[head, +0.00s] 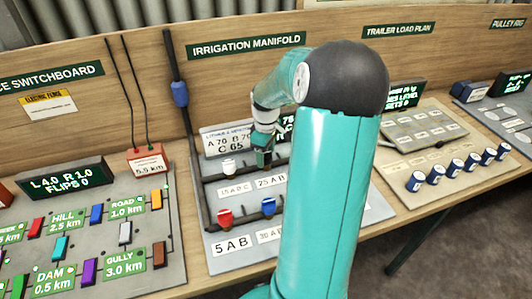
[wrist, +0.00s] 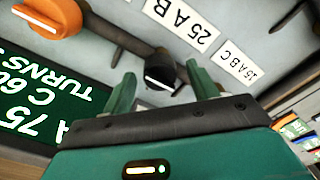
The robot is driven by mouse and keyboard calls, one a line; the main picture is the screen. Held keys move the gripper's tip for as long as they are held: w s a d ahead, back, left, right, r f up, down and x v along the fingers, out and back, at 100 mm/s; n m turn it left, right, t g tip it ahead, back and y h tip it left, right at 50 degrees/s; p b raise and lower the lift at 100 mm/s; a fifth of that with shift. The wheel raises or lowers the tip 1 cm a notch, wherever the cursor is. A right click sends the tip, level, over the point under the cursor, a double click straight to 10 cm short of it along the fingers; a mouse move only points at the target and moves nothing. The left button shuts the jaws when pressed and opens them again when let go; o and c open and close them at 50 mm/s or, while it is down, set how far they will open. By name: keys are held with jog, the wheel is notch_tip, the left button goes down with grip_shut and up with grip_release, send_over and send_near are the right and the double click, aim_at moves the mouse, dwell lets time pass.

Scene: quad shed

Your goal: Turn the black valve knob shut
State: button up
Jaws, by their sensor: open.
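The black valve knob (wrist: 164,72) shows in the wrist view with a white bar across its face. My gripper (wrist: 161,78) is open, with one finger on each side of the knob. I see no clear contact between the fingers and the knob. In the head view my gripper (head: 262,158) is over the upper part of the irrigation manifold panel (head: 219,254). I cannot clearly make out the black knob there, as my gripper and arm cover that area.
An orange knob (wrist: 48,18) is left of the black one in the wrist view, beside a green display (wrist: 45,108). Lower on the panel are a red knob (head: 225,215) and a blue knob (head: 268,206). The switchboard (head: 112,205) is to the left.

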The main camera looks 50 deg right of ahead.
jog(key=c, duration=1)
jog(key=shift+m, duration=0.4)
jog(key=m, duration=0.3)
jog(key=shift+m, duration=0.3)
jog(key=m, duration=0.4)
jog(key=shift+m, duration=0.3)
jog(key=m, duration=0.8)
jog(key=shift+m, duration=0.4)
